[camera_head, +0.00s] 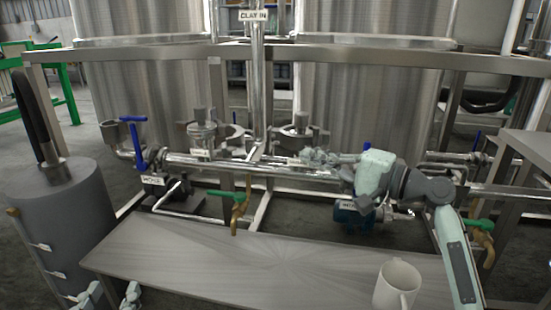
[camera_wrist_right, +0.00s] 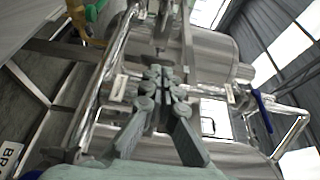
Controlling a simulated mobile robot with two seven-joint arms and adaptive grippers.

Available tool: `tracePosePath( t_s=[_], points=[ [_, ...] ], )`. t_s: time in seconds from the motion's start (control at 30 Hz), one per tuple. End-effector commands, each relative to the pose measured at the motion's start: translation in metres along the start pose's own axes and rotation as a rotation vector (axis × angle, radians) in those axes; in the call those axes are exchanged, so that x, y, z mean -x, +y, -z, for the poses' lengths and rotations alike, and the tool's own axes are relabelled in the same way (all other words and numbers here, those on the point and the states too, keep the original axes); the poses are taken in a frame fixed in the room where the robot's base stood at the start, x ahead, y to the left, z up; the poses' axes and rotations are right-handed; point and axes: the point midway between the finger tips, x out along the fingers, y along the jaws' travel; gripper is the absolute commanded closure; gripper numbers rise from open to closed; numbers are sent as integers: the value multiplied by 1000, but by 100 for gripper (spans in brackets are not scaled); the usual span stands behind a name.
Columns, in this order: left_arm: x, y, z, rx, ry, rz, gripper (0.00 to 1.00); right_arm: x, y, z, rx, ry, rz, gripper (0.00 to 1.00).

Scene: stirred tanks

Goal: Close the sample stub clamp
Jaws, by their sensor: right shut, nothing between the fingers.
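My right gripper (camera_head: 308,156) reaches leftward above the horizontal steel pipe (camera_head: 235,165) behind the bench. In the right wrist view its fingers (camera_wrist_right: 162,76) are shut together with nothing between them. Small steel fittings (camera_head: 258,152) stand on the pipe just left of the fingertips. I cannot clearly make out the sample stub clamp or whether it is open. In the wrist view, metal parts (camera_wrist_right: 162,28) lie just beyond the fingertips, partly hidden by them. My left gripper (camera_head: 92,296) is at the bottom left edge, only partly in view, away from the pipe; its opening is unclear.
A steel bench (camera_head: 240,262) spans the front, mostly clear, with a white mug (camera_head: 397,285) at its right. Valves with green handles (camera_head: 228,194) and a blue-handled valve (camera_head: 136,132) line the pipework. A grey cylinder (camera_head: 62,225) stands left. Large tanks rise behind.

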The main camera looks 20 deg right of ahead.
Motion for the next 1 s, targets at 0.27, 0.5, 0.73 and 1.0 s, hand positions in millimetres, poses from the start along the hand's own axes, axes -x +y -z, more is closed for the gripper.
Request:
tracePosePath(
  t_s=[0.27,0.5,0.73,1.0],
  points=[
    [0,-1,-3,-2,-14,3,60,-53,0,-1,-1,-2,1,100],
    [0,0,-1,0,-3,1,60,-100,1,-7,0,-4,-2,100],
    [0,-1,-3,-2,-13,2,60,-118,2,-26,1,-1,-4,100],
    [0,-2,-3,-2,-14,3,60,-121,3,-29,2,0,-5,100]
  ],
)
